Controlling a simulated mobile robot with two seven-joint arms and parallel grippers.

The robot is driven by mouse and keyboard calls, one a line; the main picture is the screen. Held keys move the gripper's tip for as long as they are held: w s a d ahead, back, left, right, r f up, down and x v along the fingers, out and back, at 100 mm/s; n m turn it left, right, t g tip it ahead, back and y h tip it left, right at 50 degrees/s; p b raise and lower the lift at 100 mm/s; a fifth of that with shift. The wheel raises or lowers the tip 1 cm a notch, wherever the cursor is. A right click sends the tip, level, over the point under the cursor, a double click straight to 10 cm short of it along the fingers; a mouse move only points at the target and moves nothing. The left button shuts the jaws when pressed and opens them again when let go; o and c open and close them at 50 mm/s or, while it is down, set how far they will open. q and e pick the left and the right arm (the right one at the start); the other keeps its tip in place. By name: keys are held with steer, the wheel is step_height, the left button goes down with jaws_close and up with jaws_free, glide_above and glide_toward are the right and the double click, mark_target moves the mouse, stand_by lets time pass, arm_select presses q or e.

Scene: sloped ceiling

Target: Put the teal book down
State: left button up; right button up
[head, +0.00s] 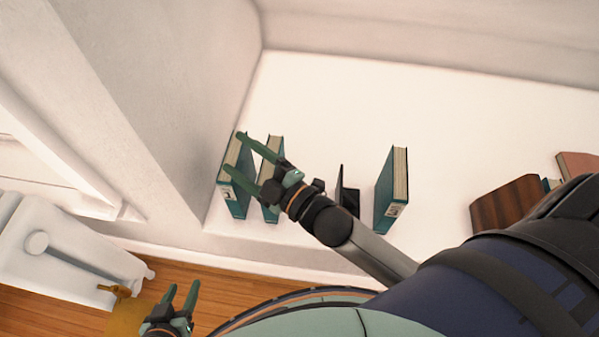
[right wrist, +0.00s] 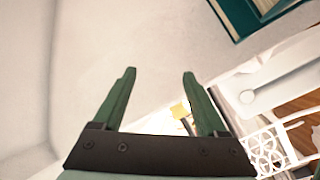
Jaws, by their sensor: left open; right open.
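Several teal books with cream pages stand upright on a white ledge in the head view. One teal book (head: 236,188) is at the far left and a second (head: 270,208) stands just right of it with a narrow gap. A third teal book (head: 393,190) stands apart to the right. My right gripper (head: 231,151) is open over the two left books, its fingers partly covering them. In the right wrist view, nothing is between its fingers (right wrist: 160,78); a teal book (right wrist: 243,14) shows at the upper right, apart. My left gripper (head: 181,293) is open and empty, low at the left.
A thin black stand (head: 348,196) is between the second and third teal books. A brown wooden object (head: 507,205) and a reddish book (head: 577,167) are at the right, partly behind my arm. A wall bounds the ledge (head: 320,95) at left; its back is clear.

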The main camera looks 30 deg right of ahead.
steer(key=s+d+f+m+g+h, duration=0.2)
steer(key=s+f+m, duration=0.4)
steer(key=f, duration=0.3)
steer(key=s+d+f+m+g+h, duration=0.2)
steer(key=s+d+f+m+g, duration=0.3)
steer(key=s+f+m, duration=0.1)
step_height(320, 180, down, 3)
steer(key=shift+s+d+r+g+h, duration=0.2)
steer(key=shift+s+g+h, duration=0.1)
steer(key=shift+s, duration=0.3)
steer(key=shift+c, duration=0.4)
